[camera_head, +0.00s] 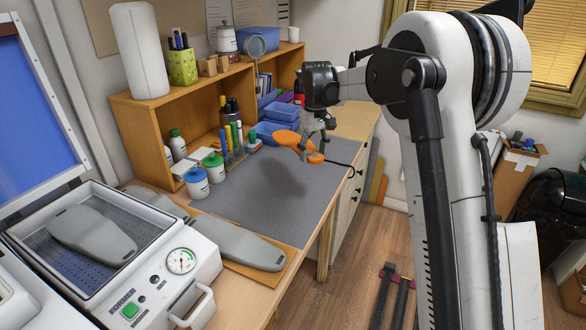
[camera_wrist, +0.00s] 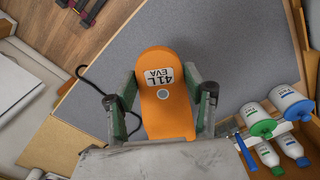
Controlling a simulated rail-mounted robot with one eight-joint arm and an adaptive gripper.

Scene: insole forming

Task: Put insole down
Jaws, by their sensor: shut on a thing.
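The orange insole (camera_head: 286,138) is held by my gripper (camera_head: 312,148) above the grey mat (camera_head: 235,200) at the far end of the workbench. In the wrist view the insole (camera_wrist: 164,95) carries a white label reading "41L EVA" and a round grey spot. My gripper's two fingers (camera_wrist: 165,112) close on its left and right edges. The insole's near end is partly hidden behind my gripper's body. A dark shadow lies on the mat, with a gap under the insole.
A forming press (camera_head: 190,285) with a grey form in its tray stands at the left. Another grey form (camera_head: 235,243) lies on a brown board beside the mat. Blue- and green-lidded jars (camera_head: 197,183) stand at the mat's left edge. A wooden shelf (camera_head: 160,112) runs behind. The mat's middle is clear.

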